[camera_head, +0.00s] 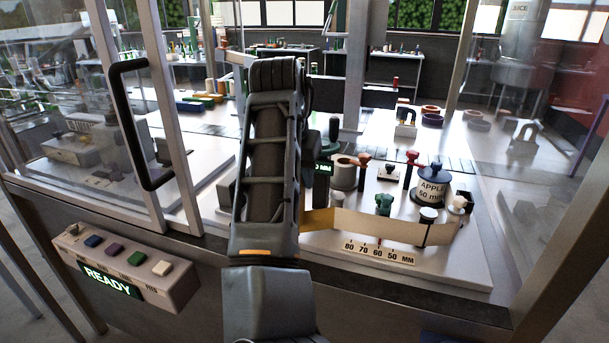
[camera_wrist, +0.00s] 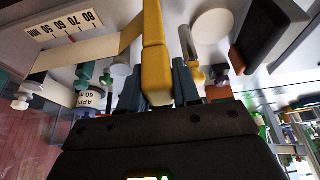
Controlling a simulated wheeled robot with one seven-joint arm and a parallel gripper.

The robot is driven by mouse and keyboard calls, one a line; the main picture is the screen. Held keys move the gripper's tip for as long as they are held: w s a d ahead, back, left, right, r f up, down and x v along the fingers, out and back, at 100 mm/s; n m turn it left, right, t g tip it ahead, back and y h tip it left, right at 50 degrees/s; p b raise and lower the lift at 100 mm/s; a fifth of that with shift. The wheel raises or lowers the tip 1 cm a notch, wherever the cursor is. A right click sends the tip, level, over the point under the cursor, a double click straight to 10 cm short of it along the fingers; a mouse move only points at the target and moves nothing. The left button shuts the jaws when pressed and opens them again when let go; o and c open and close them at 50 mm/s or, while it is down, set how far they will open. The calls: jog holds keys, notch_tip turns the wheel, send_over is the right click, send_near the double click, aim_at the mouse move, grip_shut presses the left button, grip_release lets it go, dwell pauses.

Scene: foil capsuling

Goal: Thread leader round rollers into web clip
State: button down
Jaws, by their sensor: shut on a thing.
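The yellow leader end (camera_wrist: 155,50) is gripped between the blue-grey fingers of my gripper (camera_wrist: 160,88) in the wrist view. Its tan web (camera_wrist: 85,59) runs off to the left. I cannot tell which part is the web clip.
A millimetre scale (camera_head: 378,252) lies in front of the web. A green knob (camera_head: 384,204) and red-topped posts (camera_head: 410,166) stand behind it. A glass door with a black handle (camera_head: 142,125) is at left. The control box (camera_head: 125,267) reads READY.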

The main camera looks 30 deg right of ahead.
jog(key=w+a, duration=0.5)
jog(key=w, duration=0.1)
jog(key=shift+w+a, duration=0.25)
jog(key=shift+a, duration=0.05)
dwell(0.6)
jog(key=shift+w+d, duration=0.25)
jog(key=shift+w, duration=0.45)
jog(key=shift+w+d, duration=0.2)
jog(key=shift+w, duration=0.55)
jog(key=shift+w+d, duration=0.25)
jog(key=shift+w, duration=0.45)
jog(key=w+d+b, duration=0.2)
jog(key=w+d, duration=0.5)
jog(key=d, duration=0.2)
jog(key=shift+w+b, duration=0.3)
jog(key=shift+w, duration=0.1)
jog(key=shift+d, duration=0.1)
